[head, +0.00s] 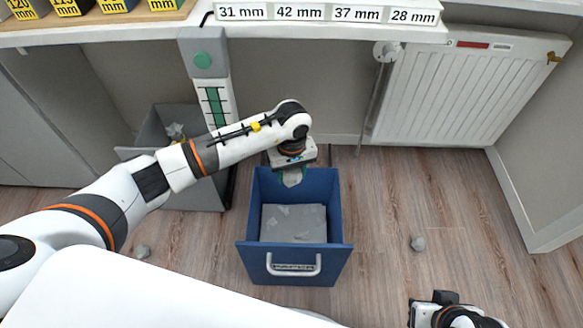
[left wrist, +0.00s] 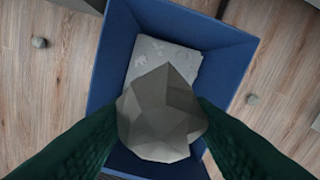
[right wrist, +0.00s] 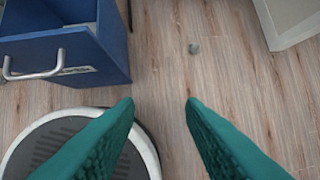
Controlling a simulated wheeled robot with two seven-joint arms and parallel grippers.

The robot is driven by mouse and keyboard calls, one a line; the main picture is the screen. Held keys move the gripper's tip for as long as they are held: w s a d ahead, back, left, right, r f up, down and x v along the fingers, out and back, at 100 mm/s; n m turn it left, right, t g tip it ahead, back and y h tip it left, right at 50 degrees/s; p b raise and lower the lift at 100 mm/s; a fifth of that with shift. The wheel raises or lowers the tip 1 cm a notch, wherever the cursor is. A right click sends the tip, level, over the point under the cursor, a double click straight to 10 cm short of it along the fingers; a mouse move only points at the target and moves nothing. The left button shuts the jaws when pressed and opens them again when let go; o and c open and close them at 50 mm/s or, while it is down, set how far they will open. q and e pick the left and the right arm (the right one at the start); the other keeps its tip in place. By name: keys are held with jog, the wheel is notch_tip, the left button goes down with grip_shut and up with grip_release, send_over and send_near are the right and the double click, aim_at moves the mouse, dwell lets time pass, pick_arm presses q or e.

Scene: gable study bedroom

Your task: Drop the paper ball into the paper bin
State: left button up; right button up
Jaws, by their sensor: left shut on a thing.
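A grey crumpled paper ball (left wrist: 160,115) sits between the green fingers of my left gripper (head: 291,177), which is shut on it. The blue bin (head: 341,215) stands open on the floor with a metal handle and a label partly behind it. Flat grey paper (head: 294,222) lies inside. In the left wrist view the ball is above the opening of the blue bin (left wrist: 121,40), clear of its walls. My right gripper (right wrist: 160,103) is open and empty over the floor, right of the blue bin (right wrist: 113,42).
A grey bin (head: 185,197) with crumpled stuff in it stands left of the blue one. Loose grey balls lie on the floor at left (head: 142,252) and right (head: 418,243). A desk edge (head: 130,32) overhangs behind; a radiator (head: 460,90) is at back right.

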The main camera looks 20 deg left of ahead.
pick_arm(q)
jog(key=shift+f+b, duration=0.4)
jog(key=shift+f, duration=0.3)
pick_arm(e)
jog(key=shift+w+a+r+t+y, duration=0.1)
jog(key=shift+w+a+r+t, duration=0.2)
jog(key=shift+w+t, duration=0.35)
jog(key=shift+w+a+r+t+y, duration=0.1)
jog(key=shift+w+a+r+t, duration=0.2)
jog(key=shift+w, duration=0.65)
jog(key=shift+w+a+r+t+y, duration=0.1)
jog(key=shift+w+a+r+t, duration=0.15)
jog(key=shift+w+t, duration=0.45)
jog(key=shift+w, duration=0.1)
pick_arm(q)
jog(key=o, duration=1)
pick_arm(e)
jog(key=shift+r, duration=0.1)
